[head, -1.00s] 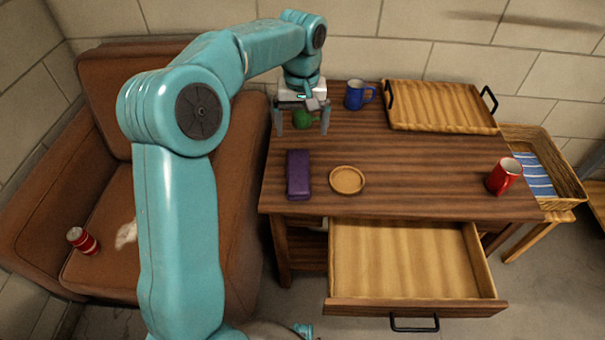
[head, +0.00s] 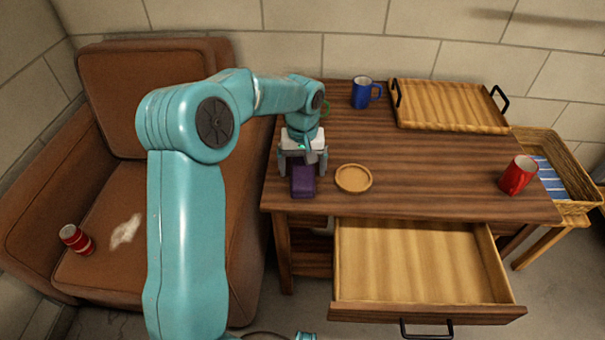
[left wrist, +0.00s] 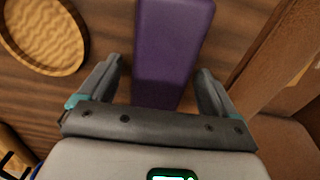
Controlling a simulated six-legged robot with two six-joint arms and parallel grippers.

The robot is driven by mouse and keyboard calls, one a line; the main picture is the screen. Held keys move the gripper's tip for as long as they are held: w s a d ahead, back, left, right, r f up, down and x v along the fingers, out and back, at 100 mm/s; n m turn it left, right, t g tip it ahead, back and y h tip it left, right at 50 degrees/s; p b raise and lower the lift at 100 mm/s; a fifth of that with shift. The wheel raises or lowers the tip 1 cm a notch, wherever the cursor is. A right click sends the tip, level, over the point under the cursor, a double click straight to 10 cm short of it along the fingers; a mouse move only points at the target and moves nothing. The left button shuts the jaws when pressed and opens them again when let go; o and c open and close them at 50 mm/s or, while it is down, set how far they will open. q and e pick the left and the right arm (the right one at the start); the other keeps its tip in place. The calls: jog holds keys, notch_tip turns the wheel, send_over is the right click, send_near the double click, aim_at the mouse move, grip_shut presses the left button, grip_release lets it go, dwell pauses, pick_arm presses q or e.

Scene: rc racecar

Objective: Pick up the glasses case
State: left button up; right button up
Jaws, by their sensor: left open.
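The purple glasses case (head: 303,183) lies on the wooden table near its front left edge. My left gripper (head: 302,172) is open over the far part of the case and hides that part in the head view. In the left wrist view, the case (left wrist: 172,50) runs lengthwise between the two open fingers of the gripper (left wrist: 163,78), with a gap on each side. I cannot tell how high the fingertips are above the tabletop. My right gripper is not in view.
A round wooden coaster (head: 353,178) lies just right of the case. A blue mug (head: 362,93), a tray (head: 450,104) and a red mug (head: 517,175) stand on the table. The drawer (head: 425,312) is pulled open.

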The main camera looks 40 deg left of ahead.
pick_arm(q)
jog(key=c, duration=1.1)
